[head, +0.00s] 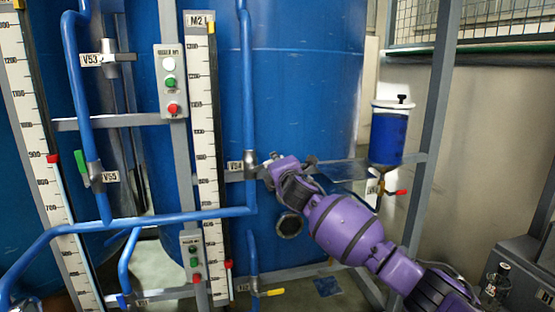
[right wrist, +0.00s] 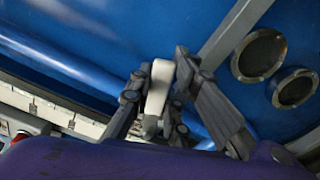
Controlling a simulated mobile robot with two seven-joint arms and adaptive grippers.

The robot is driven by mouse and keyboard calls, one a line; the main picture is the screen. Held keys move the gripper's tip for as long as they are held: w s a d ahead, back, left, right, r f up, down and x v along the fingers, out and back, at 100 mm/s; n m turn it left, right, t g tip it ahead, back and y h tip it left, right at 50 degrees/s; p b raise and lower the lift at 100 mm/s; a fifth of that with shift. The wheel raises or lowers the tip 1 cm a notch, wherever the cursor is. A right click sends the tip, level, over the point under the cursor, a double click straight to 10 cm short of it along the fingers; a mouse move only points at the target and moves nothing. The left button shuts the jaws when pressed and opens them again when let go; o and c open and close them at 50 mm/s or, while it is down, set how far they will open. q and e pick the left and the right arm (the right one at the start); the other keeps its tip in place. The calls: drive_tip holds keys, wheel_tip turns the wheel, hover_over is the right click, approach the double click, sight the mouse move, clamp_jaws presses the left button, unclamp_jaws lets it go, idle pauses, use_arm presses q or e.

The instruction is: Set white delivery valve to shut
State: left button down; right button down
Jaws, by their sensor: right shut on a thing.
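The valve labelled V54 (head: 251,164) sits on the vertical blue pipe right of the M2 scale. My right arm reaches it from the lower right, with the right gripper (head: 267,170) at the valve's right side. In the right wrist view a white valve handle (right wrist: 158,88) stands between the two grey fingers of my right gripper (right wrist: 164,80). The fingers are shut on it. The handle's base is partly hidden by the fingers. In the head view the gripper mostly hides the handle. My left gripper is in neither view.
Valve V55 (head: 94,175) with a green handle is on the left pipe. A yellow-handled valve (head: 270,292) is low down. A blue vessel (head: 389,137) with a red-handled valve hangs right of the arm. A grey frame post (head: 436,130) stands beside it.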

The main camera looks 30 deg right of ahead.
drive_tip(key=shift+d+f+m, duration=0.1)
drive_tip(key=shift+f+m, duration=0.4)
drive_tip(key=shift+m, duration=0.3)
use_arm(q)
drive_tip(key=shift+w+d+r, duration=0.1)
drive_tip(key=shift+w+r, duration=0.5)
use_arm(e)
drive_tip(key=shift+d+f+m, duration=0.1)
drive_tip(key=shift+f+m, duration=0.6)
drive_tip(key=shift+m, duration=0.4)
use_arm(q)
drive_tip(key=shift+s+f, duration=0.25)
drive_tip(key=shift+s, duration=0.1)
use_arm(e)
drive_tip(key=c, duration=1.6)
unclamp_jaws()
drive_tip(key=shift+f, duration=0.1)
drive_tip(key=shift+c, duration=0.2)
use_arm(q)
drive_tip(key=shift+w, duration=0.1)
